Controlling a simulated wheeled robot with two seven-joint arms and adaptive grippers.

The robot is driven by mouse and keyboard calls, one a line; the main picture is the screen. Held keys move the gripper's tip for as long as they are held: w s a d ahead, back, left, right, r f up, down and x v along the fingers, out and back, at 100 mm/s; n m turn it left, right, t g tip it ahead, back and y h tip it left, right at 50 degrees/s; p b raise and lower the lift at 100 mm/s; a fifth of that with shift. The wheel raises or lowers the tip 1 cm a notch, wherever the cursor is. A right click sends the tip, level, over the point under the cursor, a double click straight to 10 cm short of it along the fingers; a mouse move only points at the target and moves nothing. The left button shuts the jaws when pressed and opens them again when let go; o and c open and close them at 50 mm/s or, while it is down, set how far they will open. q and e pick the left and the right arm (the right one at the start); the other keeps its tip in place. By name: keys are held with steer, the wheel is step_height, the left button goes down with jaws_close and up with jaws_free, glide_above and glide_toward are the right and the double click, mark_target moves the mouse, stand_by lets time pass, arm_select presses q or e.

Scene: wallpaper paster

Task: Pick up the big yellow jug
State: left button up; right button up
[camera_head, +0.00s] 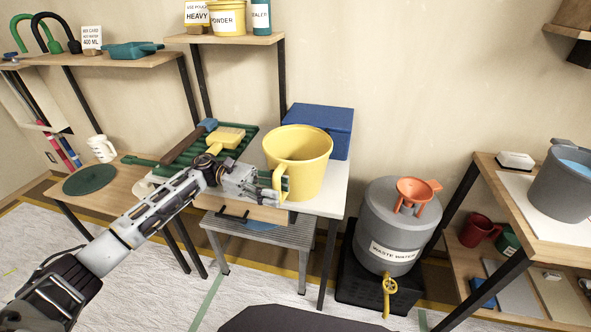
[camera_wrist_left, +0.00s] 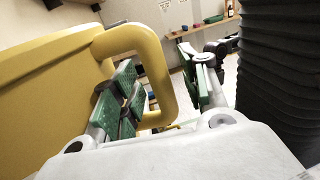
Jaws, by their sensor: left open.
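The big yellow jug (camera_head: 298,165) stands upright on the white-topped table, its handle toward the lower left in the head view. In the left wrist view the jug's body (camera_wrist_left: 45,90) fills the left side, and its looped handle (camera_wrist_left: 160,60) shows in the middle. My left gripper (camera_head: 279,188) is open at the handle. In the wrist view, one green-padded finger of the left gripper (camera_wrist_left: 160,85) shows in the handle's loop and the other is to the right, with the handle between them. Contact cannot be told. My right gripper is out of view.
A blue box (camera_head: 325,128) stands behind the jug. A yellow brush (camera_head: 222,138) and a dark-handled tool lie on a green tray to the left. A grey waste-water drum (camera_head: 385,235) with an orange funnel stands to the right. A shelf (camera_head: 225,39) is above.

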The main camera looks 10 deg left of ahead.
arm_select(q)
steer(key=shift+d, duration=0.3)
jaws_close()
stand_by(0.4)
steer(key=shift+r, duration=0.15)
